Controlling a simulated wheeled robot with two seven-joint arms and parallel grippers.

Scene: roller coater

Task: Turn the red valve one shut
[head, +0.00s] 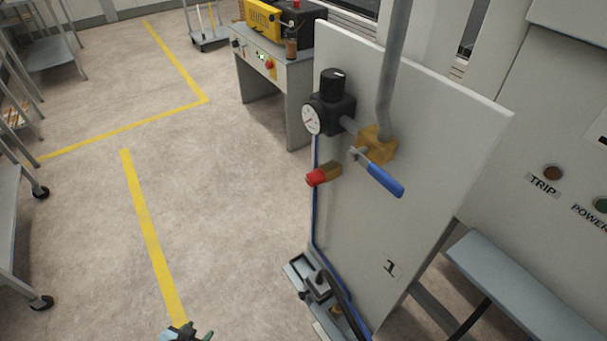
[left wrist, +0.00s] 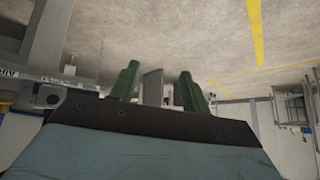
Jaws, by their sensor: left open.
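A grey panel (head: 470,125) marked 1 stands right of centre in the head view. On it is a brass valve body (head: 378,146) on a grey pipe, with a blue lever (head: 386,182) slanting down to the right. A red-ended brass fitting (head: 318,177) sticks out to the left below a black regulator with a round gauge (head: 312,121). My left gripper (head: 187,330) shows at the bottom edge, well below and left of the panel fittings. In the left wrist view its green fingers (left wrist: 157,84) are apart. My right gripper is not in view.
A bench (head: 275,62) with a yellow box stands behind the panel. A small grey unit (head: 318,285) sits at the panel's foot. Shelving (head: 12,230) on castors stands at the left. A grey ledge (head: 520,285) lies right of the panel. The floor between is clear, with yellow lines.

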